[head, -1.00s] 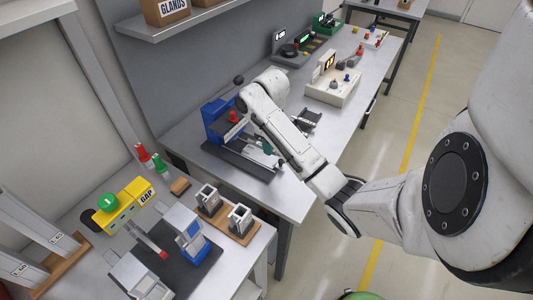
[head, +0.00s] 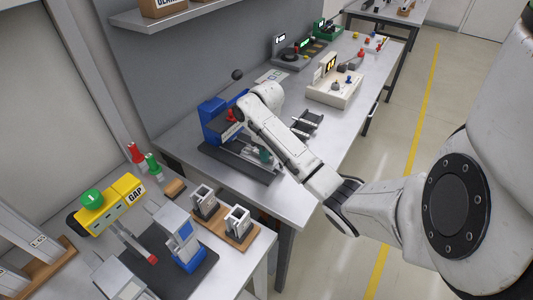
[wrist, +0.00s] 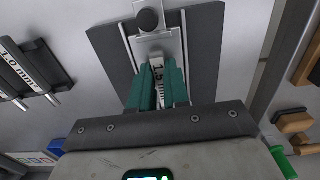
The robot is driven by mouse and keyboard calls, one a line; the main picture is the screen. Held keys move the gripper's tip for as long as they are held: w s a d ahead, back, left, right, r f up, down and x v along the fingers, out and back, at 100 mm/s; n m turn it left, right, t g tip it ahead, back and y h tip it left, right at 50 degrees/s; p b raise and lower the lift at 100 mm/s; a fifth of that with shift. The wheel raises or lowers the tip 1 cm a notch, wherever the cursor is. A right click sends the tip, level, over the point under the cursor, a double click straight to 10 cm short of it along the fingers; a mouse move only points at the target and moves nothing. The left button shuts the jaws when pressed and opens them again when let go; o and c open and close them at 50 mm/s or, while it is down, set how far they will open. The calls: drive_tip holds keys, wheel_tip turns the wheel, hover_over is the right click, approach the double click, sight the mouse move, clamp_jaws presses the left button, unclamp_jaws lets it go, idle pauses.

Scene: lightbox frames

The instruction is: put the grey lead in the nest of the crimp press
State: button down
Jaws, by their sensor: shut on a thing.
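The blue crimp press (head: 212,116), with a red part and a dark base, stands near the front end of the long bench in the head view. My gripper (head: 264,156) is at the right end of its base. In the wrist view my gripper (wrist: 159,74) has its teal fingers shut on a light grey piece with dark print (wrist: 157,66), seemingly the grey lead. Beyond the fingertips are a metal plate and a round black knob (wrist: 148,20) on the dark press base (wrist: 208,60). The fingers hide most of the held piece, and I cannot tell whether it touches the nest.
A dark labelled rack (wrist: 32,72) lies left of the base in the wrist view; it shows right of my gripper in the head view (head: 307,124). A cream box (head: 334,88) stands farther along the bench. A nearer table holds a yellow gauge (head: 112,203) and a wooden stand (head: 228,228).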

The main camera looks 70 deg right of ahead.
drive_tip(key=shift+f, duration=0.1)
drive_tip(key=shift+f, duration=0.1)
drive_tip(key=c, duration=1.1)
unclamp_jaws()
wheel_tip(320, 180, up, 12)
drive_tip(key=p, duration=0.7)
drive_tip(key=shift+r, duration=0.2)
